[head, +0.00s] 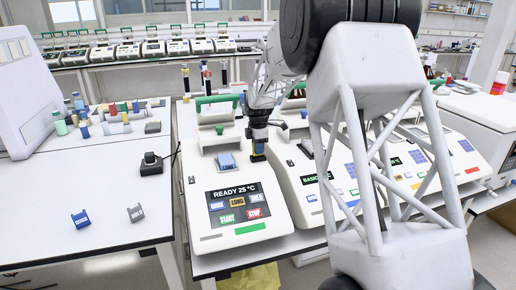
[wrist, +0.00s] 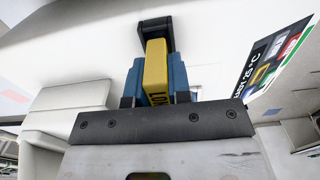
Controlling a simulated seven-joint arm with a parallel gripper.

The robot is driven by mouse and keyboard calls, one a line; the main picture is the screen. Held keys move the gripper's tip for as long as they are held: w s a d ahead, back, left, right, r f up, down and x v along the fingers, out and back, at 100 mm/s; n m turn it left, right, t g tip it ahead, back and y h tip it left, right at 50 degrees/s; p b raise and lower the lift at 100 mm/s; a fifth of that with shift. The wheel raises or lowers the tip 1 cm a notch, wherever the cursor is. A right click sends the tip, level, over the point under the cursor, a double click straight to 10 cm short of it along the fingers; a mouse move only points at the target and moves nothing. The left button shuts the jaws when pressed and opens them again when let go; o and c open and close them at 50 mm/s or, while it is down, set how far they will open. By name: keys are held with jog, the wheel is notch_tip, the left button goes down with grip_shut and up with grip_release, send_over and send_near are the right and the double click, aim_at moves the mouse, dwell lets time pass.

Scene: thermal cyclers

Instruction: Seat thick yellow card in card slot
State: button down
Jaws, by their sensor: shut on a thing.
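My gripper (wrist: 154,90) has blue fingers shut on the thick yellow card (wrist: 156,72), which carries dark lettering near its lower end. In the wrist view the card's far end meets or lies just in front of a black block (wrist: 155,33), apparently the card slot, on the white casing. I cannot tell whether the card is inside it. In the head view my gripper (head: 258,143) points down at the right side of the left thermal cycler (head: 205,178), above the black block (head: 257,157). The cycler's screen (head: 237,203) reads READY 25 °C.
A blue clip-like piece (head: 81,218) and a grey one (head: 136,212) lie on the left table. A black device (head: 151,164) stands near that table's right edge. Another cycler (head: 310,180) stands close on the right, partly behind my arm. More cyclers line the back bench.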

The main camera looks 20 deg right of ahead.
jog(key=shift+f, duration=0.85)
jog(key=c, duration=1)
grip_release()
jog(key=shift+r, duration=3.9)
